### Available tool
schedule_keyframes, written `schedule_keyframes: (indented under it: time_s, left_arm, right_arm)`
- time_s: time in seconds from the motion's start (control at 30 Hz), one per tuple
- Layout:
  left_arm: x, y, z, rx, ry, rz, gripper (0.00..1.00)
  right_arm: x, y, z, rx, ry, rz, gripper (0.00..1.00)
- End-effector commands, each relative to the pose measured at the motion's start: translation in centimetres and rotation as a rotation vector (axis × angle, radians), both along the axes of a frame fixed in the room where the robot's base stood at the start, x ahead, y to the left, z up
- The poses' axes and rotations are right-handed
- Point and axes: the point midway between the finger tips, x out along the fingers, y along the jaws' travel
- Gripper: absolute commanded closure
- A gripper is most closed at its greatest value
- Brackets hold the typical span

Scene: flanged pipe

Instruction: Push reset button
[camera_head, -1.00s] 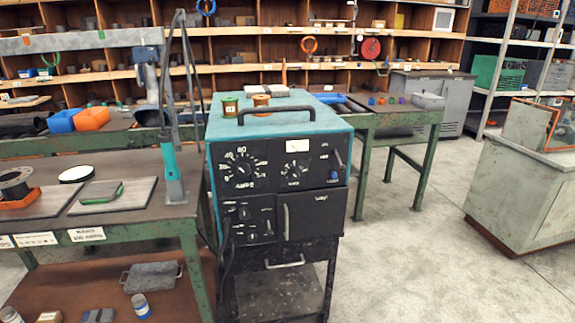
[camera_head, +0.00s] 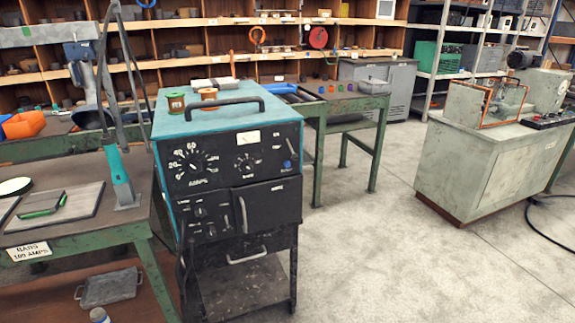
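A welding power unit with a teal top (camera_head: 200,118) and a black front panel (camera_head: 230,160) stands left of centre. Its panel carries a large amps dial (camera_head: 190,165), a smaller dial (camera_head: 245,163), a white meter (camera_head: 248,138) and a small blue button or knob (camera_head: 288,165) at the right. I cannot read which control is the reset. A grey machine cabinet (camera_head: 480,170) at the right has a dark control strip (camera_head: 548,121) on its top edge, with controls too small to tell apart. Neither of my grippers is in view.
A green workbench (camera_head: 80,245) with a teal-handled lever (camera_head: 118,175) stands left of the unit. A green table (camera_head: 345,103) is behind it. Open concrete floor (camera_head: 370,240) lies between the unit and the cabinet. A black cable (camera_head: 535,225) lies at right.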

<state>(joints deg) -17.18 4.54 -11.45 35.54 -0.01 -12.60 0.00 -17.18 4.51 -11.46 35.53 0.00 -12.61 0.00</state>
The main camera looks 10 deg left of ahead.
Motion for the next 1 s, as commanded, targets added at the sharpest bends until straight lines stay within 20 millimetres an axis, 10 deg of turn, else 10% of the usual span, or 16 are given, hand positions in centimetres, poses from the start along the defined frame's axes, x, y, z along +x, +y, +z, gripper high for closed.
schedule_keyframes:
  time_s: [0.1,1.0]
  left_arm:
    - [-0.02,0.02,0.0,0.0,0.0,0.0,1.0]
    - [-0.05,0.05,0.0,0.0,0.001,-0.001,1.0]
  right_arm:
    - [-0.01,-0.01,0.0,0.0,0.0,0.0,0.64]
    - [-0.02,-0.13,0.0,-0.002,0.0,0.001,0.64]
